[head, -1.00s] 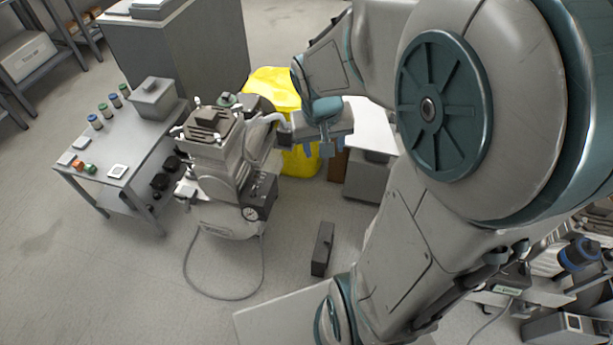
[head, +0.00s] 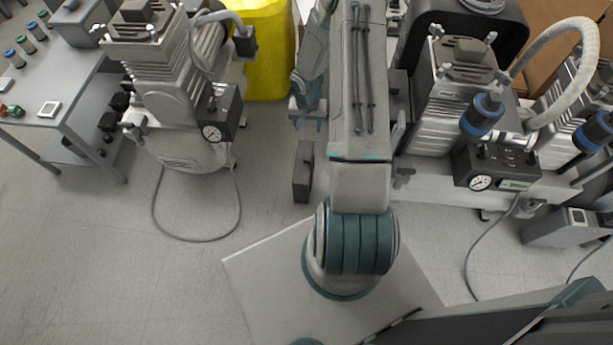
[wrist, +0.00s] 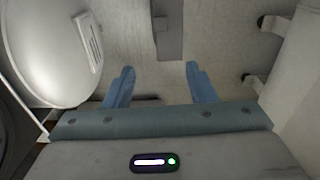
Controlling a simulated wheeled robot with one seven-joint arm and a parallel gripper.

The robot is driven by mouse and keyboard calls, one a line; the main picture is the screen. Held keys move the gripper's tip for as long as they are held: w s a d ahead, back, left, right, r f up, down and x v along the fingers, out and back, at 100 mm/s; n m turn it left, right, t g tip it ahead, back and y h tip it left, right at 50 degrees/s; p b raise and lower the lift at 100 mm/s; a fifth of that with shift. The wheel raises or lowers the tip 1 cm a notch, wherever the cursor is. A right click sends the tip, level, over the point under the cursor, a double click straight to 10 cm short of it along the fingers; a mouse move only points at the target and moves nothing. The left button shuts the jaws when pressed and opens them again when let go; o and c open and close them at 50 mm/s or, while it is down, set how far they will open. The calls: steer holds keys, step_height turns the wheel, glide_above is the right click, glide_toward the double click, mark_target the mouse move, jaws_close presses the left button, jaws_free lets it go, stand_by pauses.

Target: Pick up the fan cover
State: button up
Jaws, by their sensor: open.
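A dark grey, narrow box-like piece (head: 303,172) lies on the floor between the two compressor groups. It appears to be the fan cover, though its shape alone does not settle this. In the wrist view the grey piece (wrist: 168,32) is at the top centre, ahead of the fingers and in line with the gap between them. My gripper (head: 308,122) is just beyond the piece in the head view, partly hidden by my arm. In the wrist view my gripper (wrist: 161,82) has its two blue fingers apart with nothing between them.
A compressor (head: 172,95) with a gauge and floor hose stands at left, a yellow bin (head: 266,50) behind it. A grey table (head: 60,95) is far left. Front-left floor is clear.

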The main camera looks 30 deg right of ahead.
steer(key=b, duration=0.3)
glide_above(307, 157)
steer(key=f, duration=1.1)
steer(key=shift+w+d+f, duration=0.2)
steer(key=shift+w+d, duration=0.1)
steer(key=shift+d, duration=0.05)
steer(key=f, duration=0.1)
steer(key=f+b, duration=0.1)
steer(key=f, duration=0.1)
steer(key=s+f+b, duration=0.1)
steer(key=shift+a+f, duration=0.3)
steer(key=shift+f, duration=0.1)
steer(key=shift+w+f, duration=0.1)
steer(key=shift+f, duration=0.2)
jaws_close()
